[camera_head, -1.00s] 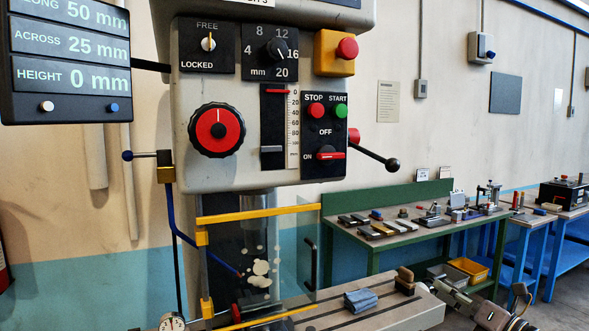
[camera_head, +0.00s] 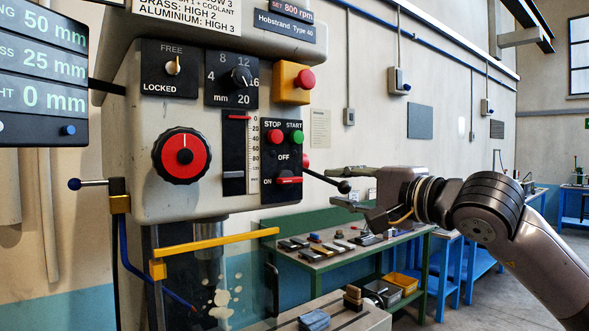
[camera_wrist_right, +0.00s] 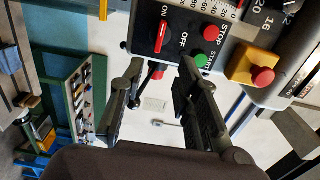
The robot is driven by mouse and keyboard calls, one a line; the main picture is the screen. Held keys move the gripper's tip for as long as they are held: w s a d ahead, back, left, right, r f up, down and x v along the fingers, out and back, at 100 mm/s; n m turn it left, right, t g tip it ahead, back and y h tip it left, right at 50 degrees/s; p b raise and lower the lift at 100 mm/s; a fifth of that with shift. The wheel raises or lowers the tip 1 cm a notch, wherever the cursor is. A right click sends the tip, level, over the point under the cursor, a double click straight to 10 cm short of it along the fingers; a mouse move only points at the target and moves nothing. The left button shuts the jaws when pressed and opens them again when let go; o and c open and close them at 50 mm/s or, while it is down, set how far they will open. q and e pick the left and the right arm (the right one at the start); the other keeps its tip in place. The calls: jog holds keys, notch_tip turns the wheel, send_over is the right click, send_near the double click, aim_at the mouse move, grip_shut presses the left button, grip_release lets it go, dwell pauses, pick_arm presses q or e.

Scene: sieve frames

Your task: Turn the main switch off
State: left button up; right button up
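The main switch (camera_head: 289,181) is a red bar handle low on the black STOP/START panel (camera_head: 270,160). Its handle lies level, beside the ON mark, with OFF above it. It also shows in the right wrist view (camera_wrist_right: 162,36), beyond the fingertips. My right gripper (camera_head: 338,187) is open and empty, to the right of the panel and pointing left at it. In the right wrist view its two fingers (camera_wrist_right: 161,72) are spread, with the switch panel ahead and apart from them. My left gripper is not in view.
A lever with a black ball (camera_head: 344,187) sticks out right of the panel, overlapping my right fingertips in the head view. Green START (camera_head: 297,137), red STOP (camera_head: 275,137) and a red emergency button (camera_head: 306,79) are close by. A bench with tools (camera_head: 330,262) stands behind.

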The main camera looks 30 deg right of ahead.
aim_at(293, 181)
jog(key=w+p, duration=0.2)
jog(key=w, duration=0.2)
jog(key=w+p, duration=0.3)
jog(key=w+a+p, duration=0.1)
jog(key=w+p, duration=0.2)
jog(key=w, duration=0.1)
jog(key=shift+w+r, duration=0.15)
jog(key=shift+w, duration=0.2)
jog(key=shift+w+a, duration=0.1)
jog(key=shift+w, duration=0.4)
jog(key=shift+c, duration=0.4)
jog(key=shift+f, duration=0.2)
grip_shut()
